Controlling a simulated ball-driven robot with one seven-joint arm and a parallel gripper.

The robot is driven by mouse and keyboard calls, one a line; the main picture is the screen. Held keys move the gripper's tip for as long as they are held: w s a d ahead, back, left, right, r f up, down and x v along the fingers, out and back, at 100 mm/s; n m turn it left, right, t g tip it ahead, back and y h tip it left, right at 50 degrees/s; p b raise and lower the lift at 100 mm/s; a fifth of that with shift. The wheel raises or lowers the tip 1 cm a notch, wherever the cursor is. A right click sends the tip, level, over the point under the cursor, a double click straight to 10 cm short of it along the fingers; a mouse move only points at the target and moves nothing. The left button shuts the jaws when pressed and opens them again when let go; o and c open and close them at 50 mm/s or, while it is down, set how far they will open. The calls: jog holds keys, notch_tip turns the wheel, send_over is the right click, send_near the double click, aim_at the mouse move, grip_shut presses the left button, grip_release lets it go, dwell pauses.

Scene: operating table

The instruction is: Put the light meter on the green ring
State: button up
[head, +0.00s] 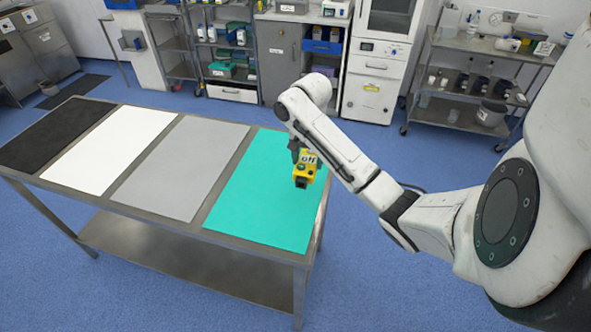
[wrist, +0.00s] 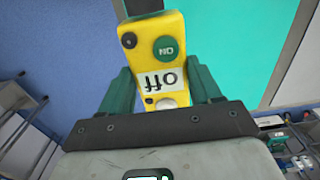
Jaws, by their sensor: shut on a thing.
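A yellow boxy device (head: 303,174), which I take to be the light meter, is held above the table's green mat. In the wrist view the yellow device (wrist: 133,76) shows a green ON button, a white "off" label and a dark far end. My gripper (wrist: 163,84) has its dark green fingers shut on its two sides. In the head view my gripper (head: 299,150) hangs over the green mat (head: 252,205), and its fingers are partly hidden. The device seems clear of the mat, but its height is hard to tell. No green ring shows in either view.
The metal table (head: 165,222) carries a grey mat (head: 180,165), a white mat (head: 110,148) and a black mat (head: 55,130), all bare. Carts, cabinets and a shelf trolley (head: 470,95) stand along the back wall, away from the table. The table's lower shelf is empty.

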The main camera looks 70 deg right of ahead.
aim_at(302, 155)
jog(key=shift+w+d+f, duration=0.2)
jog(key=shift+w+f, duration=0.05)
jog(key=shift+w, duration=0.2)
jog(key=shift+f, duration=0.25)
jog(key=shift+w+d+f+b, duration=0.45)
jog(key=shift+d+b, duration=0.05)
jog(key=shift+b, duration=0.15)
jog(key=shift+w+d+f+b, duration=0.1)
jog(key=shift+w+f+b, duration=0.15)
jog(key=shift+f+b, duration=0.4)
jog(key=shift+w+d+f+b, duration=0.35)
jog(key=shift+f+b, duration=0.2)
jog(key=shift+f, duration=0.1)
jog(key=shift+w+d+f+b, duration=0.3)
jog(key=shift+f+b, duration=0.2)
jog(key=shift+f, duration=0.1)
jog(key=shift+w+d+p, duration=0.2)
jog(key=shift+p, duration=0.2)
jog(key=shift+w+d+f, duration=0.15)
jog(key=shift+w+f, duration=0.15)
jog(key=shift+f, duration=0.15)
jog(key=shift+w+d+f, duration=0.1)
jog(key=shift+d+f, duration=0.05)
jog(key=shift+f, duration=0.15)
jog(key=shift+f+p, duration=0.5)
jog(key=shift+f, duration=0.9)
